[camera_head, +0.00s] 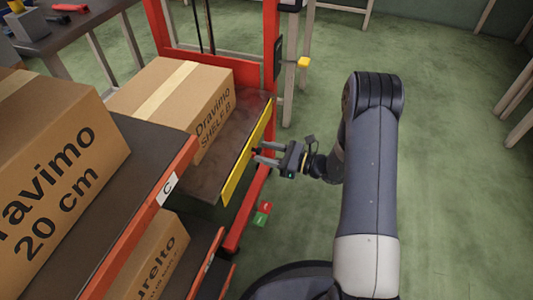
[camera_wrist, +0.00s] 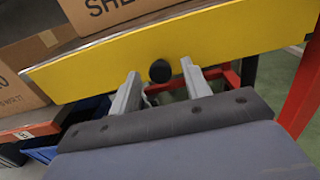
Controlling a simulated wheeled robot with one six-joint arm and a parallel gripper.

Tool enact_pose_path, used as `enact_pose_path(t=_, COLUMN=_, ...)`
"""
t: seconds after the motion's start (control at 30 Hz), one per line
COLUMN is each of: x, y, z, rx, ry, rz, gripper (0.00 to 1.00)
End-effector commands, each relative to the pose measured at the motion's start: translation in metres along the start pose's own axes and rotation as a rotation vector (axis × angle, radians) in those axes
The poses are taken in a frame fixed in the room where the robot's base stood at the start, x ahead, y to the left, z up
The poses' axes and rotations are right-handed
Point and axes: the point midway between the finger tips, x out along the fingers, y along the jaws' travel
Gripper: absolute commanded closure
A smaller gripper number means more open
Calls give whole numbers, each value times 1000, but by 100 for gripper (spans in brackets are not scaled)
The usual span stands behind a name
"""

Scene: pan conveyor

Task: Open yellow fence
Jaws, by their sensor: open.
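The yellow fence (camera_head: 247,153) is a long flat panel along the edge of a dark platform that bears a cardboard box. In the wrist view the yellow fence (camera_wrist: 215,37) runs across the picture, with a round black knob (camera_wrist: 160,71) on its face. My gripper (camera_head: 260,154) is at the fence, fingers pointing at it. In the wrist view my open gripper (camera_wrist: 160,80) has one finger on each side of the knob. I cannot tell whether the fingers touch the fence or the knob.
A cardboard box (camera_head: 183,97) lies on the platform (camera_head: 207,172) behind the fence. A red lift frame (camera_head: 271,45) stands beside it. A shelf with a larger box (camera_head: 62,170) is at left. Red and green buttons (camera_head: 263,212) are low near the frame. Green floor at right is open.

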Motion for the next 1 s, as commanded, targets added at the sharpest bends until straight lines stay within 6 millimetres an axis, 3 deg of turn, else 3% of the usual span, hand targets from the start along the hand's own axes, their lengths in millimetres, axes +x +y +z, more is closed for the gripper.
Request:
enact_pose_path(t=0.3, x=3, y=0, z=0, rx=0, ry=0, rz=1, gripper=55)
enact_pose_path(t=0.83, x=2, y=0, z=0, rx=1, ry=0, rz=1, gripper=98)
enact_pose_path(t=1.0, x=2, y=0, z=0, rx=1, ry=0, rz=1, gripper=100)
